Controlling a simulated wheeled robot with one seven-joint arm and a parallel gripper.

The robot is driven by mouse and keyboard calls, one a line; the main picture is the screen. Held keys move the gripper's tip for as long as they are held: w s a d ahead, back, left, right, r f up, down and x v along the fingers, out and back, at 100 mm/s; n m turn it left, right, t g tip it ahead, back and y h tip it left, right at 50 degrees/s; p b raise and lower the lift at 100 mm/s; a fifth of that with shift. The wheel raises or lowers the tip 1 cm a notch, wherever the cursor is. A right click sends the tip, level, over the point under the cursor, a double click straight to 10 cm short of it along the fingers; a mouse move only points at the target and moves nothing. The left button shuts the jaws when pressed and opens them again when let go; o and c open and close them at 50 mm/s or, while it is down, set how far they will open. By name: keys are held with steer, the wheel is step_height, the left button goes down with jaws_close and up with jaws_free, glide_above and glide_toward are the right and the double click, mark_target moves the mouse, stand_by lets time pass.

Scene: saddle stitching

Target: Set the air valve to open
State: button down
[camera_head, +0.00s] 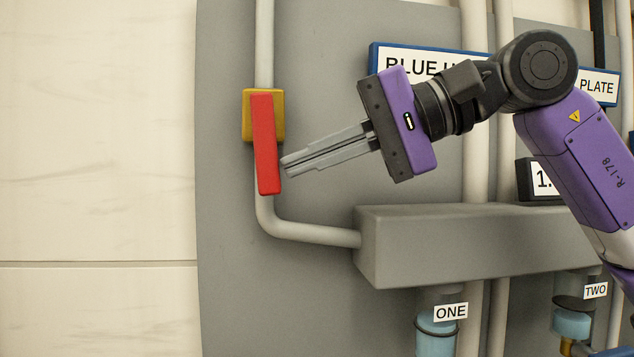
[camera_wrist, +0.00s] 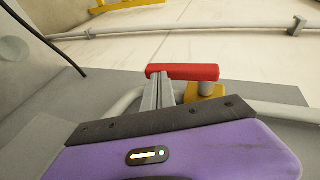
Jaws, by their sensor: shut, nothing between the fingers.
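The air valve has a red lever handle (camera_head: 265,145) in front of a yellow body (camera_head: 249,116) on a pale vertical pipe. The lever hangs down nearly along the pipe, its lower end tilted slightly right. My gripper (camera_head: 286,164) is shut and empty, with its fingertips just right of the lever's lower half. In the wrist view the shut fingertips (camera_wrist: 160,80) meet the edge of the red lever (camera_wrist: 190,72) in the picture, near its left end. The yellow body (camera_wrist: 206,93) shows behind it. I cannot tell whether they touch.
A grey box-shaped manifold (camera_head: 450,245) juts out below my gripper, with the bent pipe (camera_head: 310,233) running into it. Bottles labelled ONE (camera_head: 437,325) and TWO (camera_head: 572,320) hang beneath. A blue-framed sign (camera_head: 430,58) is partly behind my arm. The wall left of the lever is clear.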

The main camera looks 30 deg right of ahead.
steer(key=shift+a+f+y+b, duration=0.1)
steer(key=shift+a+y+b, duration=0.15)
steer(key=shift+b, duration=0.3)
